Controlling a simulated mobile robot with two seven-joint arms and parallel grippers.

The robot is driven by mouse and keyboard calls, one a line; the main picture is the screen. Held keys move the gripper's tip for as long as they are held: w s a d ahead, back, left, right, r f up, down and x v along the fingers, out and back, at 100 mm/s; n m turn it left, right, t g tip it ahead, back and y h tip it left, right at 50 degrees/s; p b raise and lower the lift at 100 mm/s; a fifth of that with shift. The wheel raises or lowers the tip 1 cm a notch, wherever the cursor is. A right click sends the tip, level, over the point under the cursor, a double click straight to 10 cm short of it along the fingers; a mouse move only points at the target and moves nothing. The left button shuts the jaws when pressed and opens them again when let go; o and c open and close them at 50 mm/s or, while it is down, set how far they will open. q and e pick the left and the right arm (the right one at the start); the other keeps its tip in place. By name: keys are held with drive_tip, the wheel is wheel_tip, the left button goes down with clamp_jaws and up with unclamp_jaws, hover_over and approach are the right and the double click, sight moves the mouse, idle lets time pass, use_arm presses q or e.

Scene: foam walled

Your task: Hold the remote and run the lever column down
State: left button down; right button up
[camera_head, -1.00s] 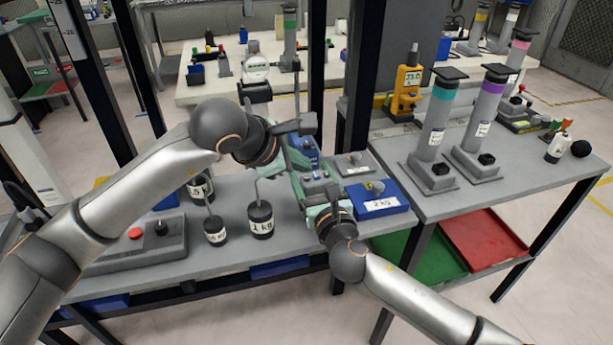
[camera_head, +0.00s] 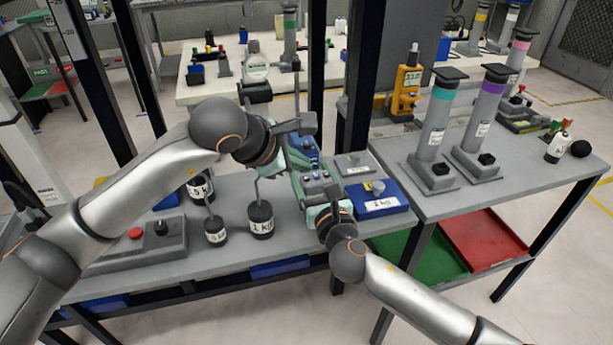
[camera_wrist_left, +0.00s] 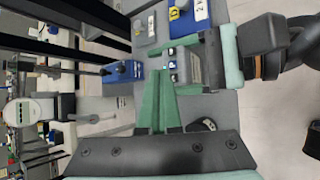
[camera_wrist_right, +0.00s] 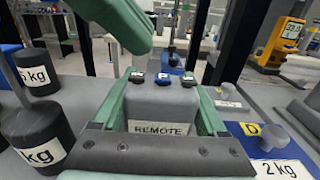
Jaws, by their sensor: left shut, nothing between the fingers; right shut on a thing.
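The grey remote (camera_wrist_right: 160,103), labelled REMOTE, has a row of small buttons on top. It is held between the green fingers of my right gripper (camera_wrist_right: 166,88); the head view shows it above the near bench (camera_head: 316,178). My left gripper (camera_wrist_left: 163,78) is shut and empty, its green fingers together, close beside the remote's button side in its wrist view. Whether it touches a button I cannot tell. Grey columns with a teal band (camera_head: 437,115) and a purple band (camera_head: 484,108) stand upright on the right table; I cannot tell which is the lever column.
Black hook weights (camera_head: 261,220) stand on the near bench beside a grey control box (camera_head: 150,242) with a red button. A blue block (camera_head: 378,205) lies right of the remote. Dark posts (camera_head: 363,85) rise behind. Red (camera_head: 487,245) and green trays sit under the right table.

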use_arm(q)
drive_tip(key=shift+f, duration=0.15)
use_arm(e)
drive_tip(key=shift+f, duration=0.1)
idle(0.3)
use_arm(q)
drive_tip(key=shift+f, duration=0.3)
drive_tip(key=shift+f, duration=0.55)
idle(0.5)
drive_tip(key=shift+r, duration=0.25)
idle(0.3)
drive_tip(key=shift+r, duration=0.8)
drive_tip(key=shift+r, duration=0.1)
wheel_tip(320, 180, up, 5)
drive_tip(key=shift+f, duration=0.1)
idle(0.7)
